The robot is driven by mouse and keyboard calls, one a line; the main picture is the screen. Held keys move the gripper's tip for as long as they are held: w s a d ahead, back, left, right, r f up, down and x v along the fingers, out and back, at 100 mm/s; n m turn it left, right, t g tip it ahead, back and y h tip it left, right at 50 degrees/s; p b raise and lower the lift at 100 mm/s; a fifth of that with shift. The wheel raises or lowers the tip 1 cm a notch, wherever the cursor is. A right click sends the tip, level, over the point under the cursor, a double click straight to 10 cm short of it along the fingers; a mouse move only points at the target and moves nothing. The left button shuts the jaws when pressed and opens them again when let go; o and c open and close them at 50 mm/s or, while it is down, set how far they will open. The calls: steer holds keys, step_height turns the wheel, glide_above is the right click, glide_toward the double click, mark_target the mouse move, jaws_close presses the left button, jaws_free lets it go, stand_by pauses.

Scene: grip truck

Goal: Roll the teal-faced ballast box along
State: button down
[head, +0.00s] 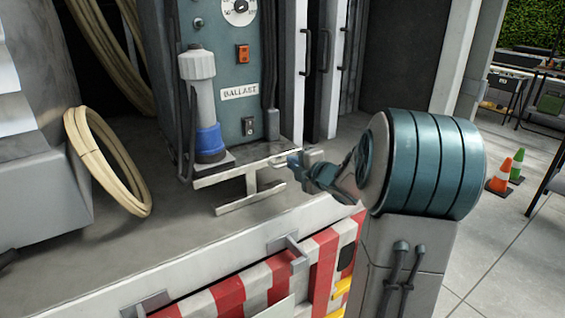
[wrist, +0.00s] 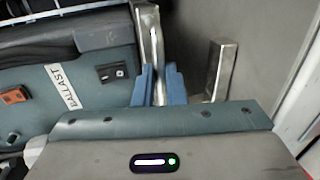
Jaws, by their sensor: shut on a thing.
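The ballast box (head: 225,120) stands upright on the grey truck bed, its teal face toward me. The face carries a "BALLAST" label, an orange switch, a black switch and a dial. A pale metal bar frame (head: 238,205) sticks out low at its front. My gripper (head: 299,160) is at the right end of this frame, low and right of the teal face. In the wrist view, my blue fingers (wrist: 159,72) are shut on the metal bar (wrist: 148,28), with the teal face (wrist: 88,90) to their left. The box's underside is hidden.
A coiled tan hose (head: 105,165) lies left of the box. A grey cylinder with a blue base (head: 210,140) stands at the box's front left. The bed's edge has a red-and-white striped board (head: 255,285). Traffic cones (head: 502,175) stand on the floor at right.

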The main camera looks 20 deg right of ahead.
steer(key=shift+s+d+f, duration=0.1)
steer(key=shift+s+f, duration=0.05)
steer(key=shift+f, duration=0.1)
steer(key=c, duration=1.5)
jaws_free()
steer(key=shift+s+r, duration=0.1)
steer(key=shift+s, duration=0.05)
steer(key=shift+r, duration=0.1)
steer(key=v, duration=1.3)
steer(key=shift+s+p, duration=0.3)
steer(key=shift+s, duration=0.05)
steer(key=shift+r, duration=0.1)
